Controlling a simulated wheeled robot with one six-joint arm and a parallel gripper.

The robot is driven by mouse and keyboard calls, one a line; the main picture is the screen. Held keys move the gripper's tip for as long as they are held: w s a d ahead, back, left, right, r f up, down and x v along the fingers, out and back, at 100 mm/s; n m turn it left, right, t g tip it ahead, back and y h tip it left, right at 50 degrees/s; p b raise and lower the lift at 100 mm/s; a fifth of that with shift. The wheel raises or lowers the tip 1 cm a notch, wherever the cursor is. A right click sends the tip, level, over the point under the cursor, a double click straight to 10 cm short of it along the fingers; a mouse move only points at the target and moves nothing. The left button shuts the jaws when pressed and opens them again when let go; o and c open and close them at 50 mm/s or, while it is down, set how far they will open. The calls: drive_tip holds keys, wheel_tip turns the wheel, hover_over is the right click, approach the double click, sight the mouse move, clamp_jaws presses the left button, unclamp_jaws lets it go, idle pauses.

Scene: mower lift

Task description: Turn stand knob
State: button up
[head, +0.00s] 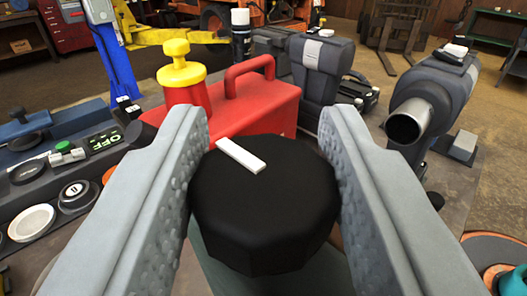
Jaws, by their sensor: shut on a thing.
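The stand knob (265,215) is a large black faceted knob with a white bar mark on its top, in the lower middle of the head view. The white mark (241,155) slants from upper left to lower right, near the knob's far left edge. My gripper (266,160) is shut on the knob, with one grey finger against its left side and one against its right. The textured inner pads touch the knob's sides. What lies under the knob is mostly hidden; a grey-green surface shows below it.
A red fuel can (250,108) with a yellow-capped spout (181,70) stands just behind. A grey power tool with a round nozzle (428,105) is at right. Switches and buttons (75,192) crowd the left. An orange disc (490,255) lies at lower right. Open floor shows beyond.

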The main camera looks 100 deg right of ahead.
idle(0.4)
drive_tip(key=o, duration=1)
drive_tip(key=shift+d, duration=0.1)
drive_tip(key=shift+c, duration=0.2)
